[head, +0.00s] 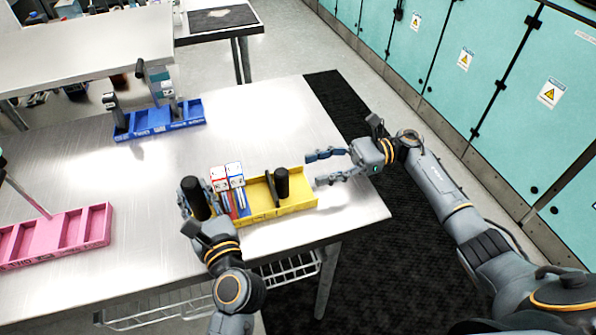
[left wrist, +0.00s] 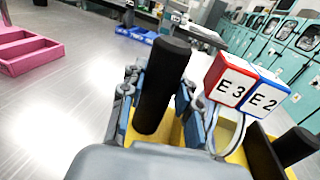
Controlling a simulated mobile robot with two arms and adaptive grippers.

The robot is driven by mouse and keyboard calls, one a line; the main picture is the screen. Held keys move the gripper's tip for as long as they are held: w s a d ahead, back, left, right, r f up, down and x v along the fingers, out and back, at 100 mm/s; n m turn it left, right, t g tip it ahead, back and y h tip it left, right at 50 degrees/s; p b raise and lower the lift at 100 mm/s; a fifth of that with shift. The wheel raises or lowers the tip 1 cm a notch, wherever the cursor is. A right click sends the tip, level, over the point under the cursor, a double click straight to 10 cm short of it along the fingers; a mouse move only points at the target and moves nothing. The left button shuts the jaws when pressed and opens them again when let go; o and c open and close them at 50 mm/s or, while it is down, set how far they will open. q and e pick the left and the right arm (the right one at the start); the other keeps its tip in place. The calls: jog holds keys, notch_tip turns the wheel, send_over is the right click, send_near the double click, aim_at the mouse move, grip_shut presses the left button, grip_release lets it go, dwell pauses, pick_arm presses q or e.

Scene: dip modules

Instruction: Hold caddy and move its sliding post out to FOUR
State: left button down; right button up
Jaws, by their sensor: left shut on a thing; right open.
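The yellow caddy (head: 262,215) sits near the table's front right edge. A black post (head: 195,196) stands at its left end. My left gripper (head: 193,207) is shut on this post, and the left wrist view shows the post (left wrist: 163,80) upright between its fingers. A second black post (head: 282,183) stands toward the caddy's right side, beside a thin dark upright piece (head: 271,190). My right gripper (head: 315,168) is open and empty, just right of the caddy and apart from that second post. The lettering on the caddy's front is too small to read.
A red E3 module (left wrist: 232,80) and a blue E2 module (left wrist: 264,93) stand in the caddy near the left post. A pink tray (head: 60,240) is at left, a blue caddy (head: 165,122) behind. The table between them is clear.

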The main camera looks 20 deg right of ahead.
aim_at(189, 182)
jog(key=shift+d, duration=1.35)
pick_arm(q)
jog(key=c, duration=1.3)
grip_release()
pick_arm(e)
jog(key=shift+r, duration=0.1)
pick_arm(q)
notch_tip(189, 182, up, 8)
jog(key=p, duration=0.6)
jog(key=shift+f+p, duration=0.2)
jog(key=shift+p, duration=0.2)
pick_arm(e)
notch_tip(189, 182, up, 6)
jog(key=shift+r, duration=0.25)
pick_arm(q)
jog(key=shift+f, duration=0.1)
